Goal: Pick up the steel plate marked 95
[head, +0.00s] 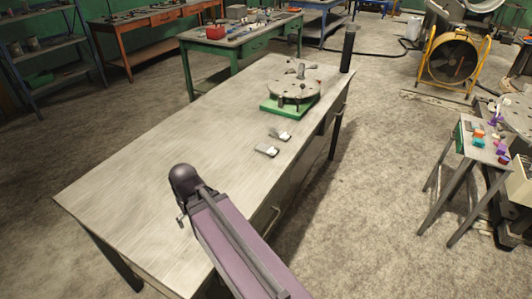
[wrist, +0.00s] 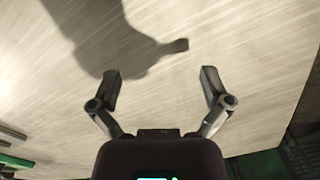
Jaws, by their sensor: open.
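Two small steel plates lie on the long workbench, one nearer (head: 267,150) and one slightly farther (head: 281,134). Each looks silvery with a dark part. They are too small for me to read any marking, so I cannot tell which is 95. In the head view my arm reaches over the near part of the bench, left of and nearer than both plates. The gripper is mostly hidden behind my arm there.
The workbench (head: 140,175) is clear on its left and middle. Beyond the plates stands a round steel fixture (head: 294,90) on a green base (head: 270,107). A dark post (head: 348,48) rises at the far right corner. A small side table (head: 485,148) with coloured pieces stands right.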

